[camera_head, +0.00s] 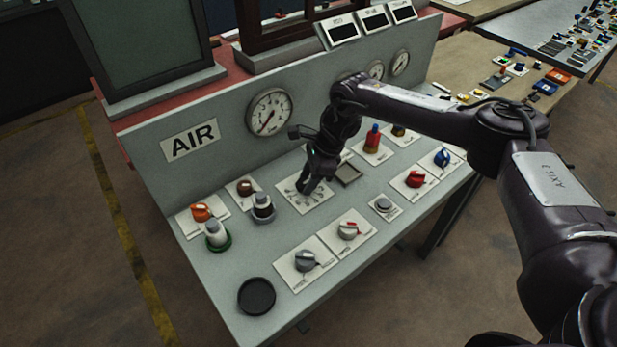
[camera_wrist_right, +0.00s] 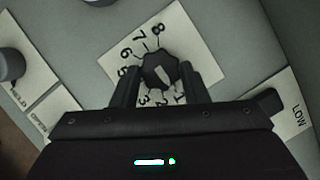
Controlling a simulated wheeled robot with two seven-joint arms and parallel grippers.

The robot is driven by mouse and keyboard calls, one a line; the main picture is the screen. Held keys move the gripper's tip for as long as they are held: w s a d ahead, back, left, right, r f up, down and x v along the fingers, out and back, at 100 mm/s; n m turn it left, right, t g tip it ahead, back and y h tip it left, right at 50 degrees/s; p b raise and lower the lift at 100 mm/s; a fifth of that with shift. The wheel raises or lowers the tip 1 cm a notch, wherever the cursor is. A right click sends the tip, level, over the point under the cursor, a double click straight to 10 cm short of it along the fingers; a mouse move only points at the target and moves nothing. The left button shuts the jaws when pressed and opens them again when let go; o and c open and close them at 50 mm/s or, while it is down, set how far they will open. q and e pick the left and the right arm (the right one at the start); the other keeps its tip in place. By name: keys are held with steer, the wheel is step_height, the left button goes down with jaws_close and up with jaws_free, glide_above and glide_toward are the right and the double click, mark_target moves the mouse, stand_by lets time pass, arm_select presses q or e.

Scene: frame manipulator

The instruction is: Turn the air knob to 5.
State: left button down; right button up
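The air knob (camera_wrist_right: 161,70) is a dark scalloped knob with a light pointer mark. It sits on a white plate (camera_wrist_right: 190,35) numbered around it, with 8, 7 and 6 at the upper left and 3, 2 and 1 below. My right gripper (camera_head: 302,188) reaches down over this dial plate (camera_head: 318,197) in the head view. In the wrist view its two fingers (camera_wrist_right: 160,76) stand on either side of the knob, close to it; contact is not clear. My left gripper is not in view.
The grey panel carries an AIR label (camera_head: 192,141) and a gauge (camera_head: 269,112) behind the dial. Nearby are a black-and-white button (camera_head: 262,206), a red stack light (camera_head: 373,139), a red knob (camera_head: 414,179) and grey selector knobs (camera_head: 305,261). The space left of the panel is clear floor.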

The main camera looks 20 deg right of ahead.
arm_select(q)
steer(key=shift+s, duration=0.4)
arm_select(e)
steer(key=c, duration=0.3)
